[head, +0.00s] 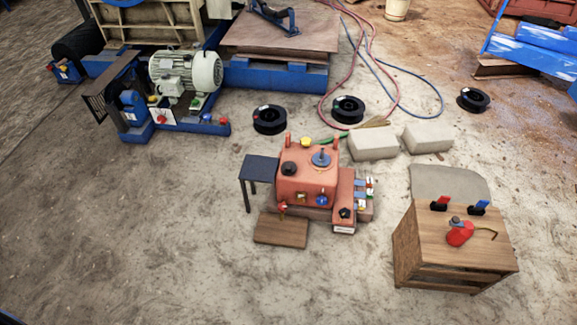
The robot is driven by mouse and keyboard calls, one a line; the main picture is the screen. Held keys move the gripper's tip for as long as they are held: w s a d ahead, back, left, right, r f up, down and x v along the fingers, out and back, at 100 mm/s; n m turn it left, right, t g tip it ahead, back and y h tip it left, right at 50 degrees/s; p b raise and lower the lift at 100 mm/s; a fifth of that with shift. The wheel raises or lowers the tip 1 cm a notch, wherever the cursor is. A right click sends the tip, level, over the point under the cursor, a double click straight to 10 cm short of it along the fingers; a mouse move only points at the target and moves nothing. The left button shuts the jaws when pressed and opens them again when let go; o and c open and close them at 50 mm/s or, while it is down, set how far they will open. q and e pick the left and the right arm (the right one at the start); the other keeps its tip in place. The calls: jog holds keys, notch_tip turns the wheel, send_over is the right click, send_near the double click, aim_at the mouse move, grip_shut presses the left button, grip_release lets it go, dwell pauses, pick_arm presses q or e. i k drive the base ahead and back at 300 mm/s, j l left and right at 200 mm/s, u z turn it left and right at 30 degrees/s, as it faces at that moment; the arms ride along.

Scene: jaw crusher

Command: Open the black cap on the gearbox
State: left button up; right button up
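An orange-red gearbox (310,188) stands on the floor near the middle of the head view. A round black cap (289,168) sits on the left part of its top face. It looks seated, but I cannot tell whether it is loose. A round grey disc with a blue stem (320,159) is to its right, and a yellow cap (306,142) is at the back edge. A second black knob-like part (345,213) is on the lower block at the right. Neither of my grippers is in view.
A small dark table (259,168) stands against the gearbox's left side. A wooden board (281,230) lies in front. A wooden crate (455,250) with a red oil can (460,233) stands at the right. Concrete blocks (373,144) and hoses lie behind. The left foreground floor is clear.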

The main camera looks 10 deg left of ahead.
aim_at(288, 167)
jog(key=i+j+z, duration=0.4)
jog(key=i+j, duration=0.9)
jog(key=i, duration=0.1)
